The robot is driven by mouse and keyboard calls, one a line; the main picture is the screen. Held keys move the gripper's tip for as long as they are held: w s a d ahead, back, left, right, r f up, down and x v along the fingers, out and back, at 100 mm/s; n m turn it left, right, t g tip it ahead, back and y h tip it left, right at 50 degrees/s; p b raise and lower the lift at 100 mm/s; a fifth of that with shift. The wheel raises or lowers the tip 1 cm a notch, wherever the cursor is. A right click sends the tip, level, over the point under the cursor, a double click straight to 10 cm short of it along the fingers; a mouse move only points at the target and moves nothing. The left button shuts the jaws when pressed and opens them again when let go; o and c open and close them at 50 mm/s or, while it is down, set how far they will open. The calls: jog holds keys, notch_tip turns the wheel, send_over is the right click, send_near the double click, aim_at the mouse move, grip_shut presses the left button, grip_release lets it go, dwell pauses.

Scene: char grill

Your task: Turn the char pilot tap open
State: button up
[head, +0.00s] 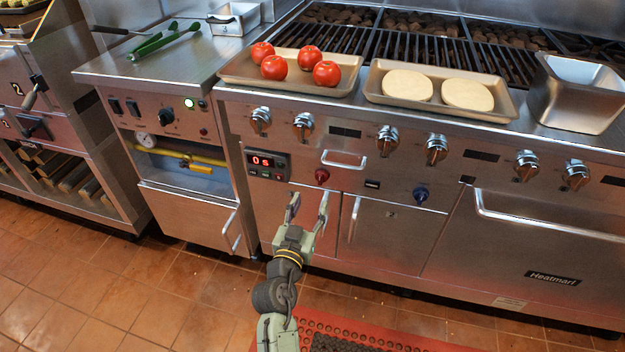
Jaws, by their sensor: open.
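My gripper (309,208) is open and empty, its two fingers pointing up at the front of the char grill, just below a red knob (321,176). The red knob sits on the panel right of a red digital display (267,163). A blue knob (421,193) sits further right on the same front. A yellow gas pipe with a small yellow handle (187,160) shows in the recess of the left unit. No readable label tells which of these is the char pilot tap. I cannot tell whether the fingers touch the panel.
Several silver knobs (387,140) line the grill's upper front. A bar handle (344,160) juts out near the red knob. Trays with tomatoes (327,74) and pale round patties (467,94) rest on the ledge. A red mat (390,343) lies on the open tiled floor.

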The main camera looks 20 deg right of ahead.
aim_at(320, 178)
jog(key=p+x, duration=0.2)
jog(key=x, duration=0.7)
jog(key=shift+r+p, duration=0.2)
jog(key=shift+p, duration=0.15)
jog(key=shift+w+d+f, duration=0.15)
jog(key=shift+w+d, duration=0.15)
jog(key=shift+w, duration=0.2)
jog(key=shift+c, duration=0.3)
jog(key=c, duration=1)
